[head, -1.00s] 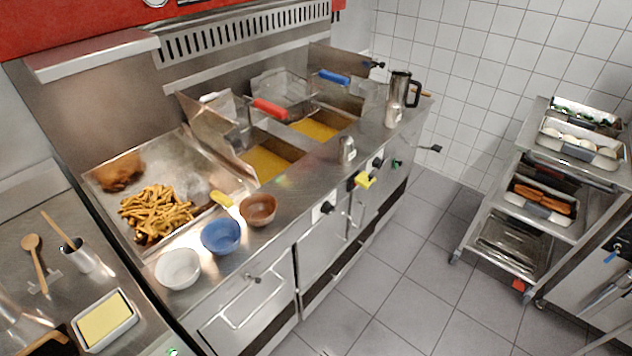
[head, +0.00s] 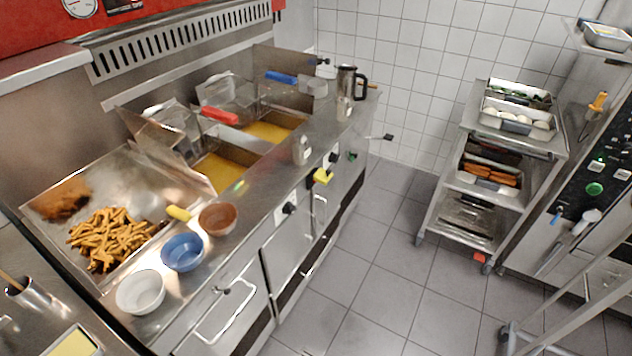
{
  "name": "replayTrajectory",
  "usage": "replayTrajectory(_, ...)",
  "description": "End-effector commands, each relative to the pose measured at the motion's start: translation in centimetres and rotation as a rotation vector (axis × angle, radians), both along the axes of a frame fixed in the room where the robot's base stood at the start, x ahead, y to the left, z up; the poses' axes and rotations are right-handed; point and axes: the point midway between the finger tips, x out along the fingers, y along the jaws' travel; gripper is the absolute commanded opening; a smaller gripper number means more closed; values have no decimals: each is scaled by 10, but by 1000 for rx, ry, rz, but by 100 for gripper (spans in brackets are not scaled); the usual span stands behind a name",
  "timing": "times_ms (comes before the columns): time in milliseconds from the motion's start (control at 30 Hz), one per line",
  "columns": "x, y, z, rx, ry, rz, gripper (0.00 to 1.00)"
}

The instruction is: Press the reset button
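No button in view can be read as marked reset. A round green button (head: 594,188) sits on the dark control panel (head: 600,165) of the steel appliance at the right. A small green part (head: 352,155) shows on the fryer front, beyond a yellow knob-like part (head: 322,176). Black knobs (head: 289,208) also sit on that front. Labels are too small to read. My gripper is not in view.
The fryer counter (head: 240,195) runs along the left, with bowls (head: 183,251), fries and baskets. A steel trolley (head: 440,215) with food trays stands before the appliance. Steel framing (head: 560,305) is at lower right. Grey tiled floor (head: 375,285) between is clear.

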Motion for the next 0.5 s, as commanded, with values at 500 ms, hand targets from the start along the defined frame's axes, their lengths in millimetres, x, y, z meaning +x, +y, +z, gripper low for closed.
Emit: replayTrajectory(500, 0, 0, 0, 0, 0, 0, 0)
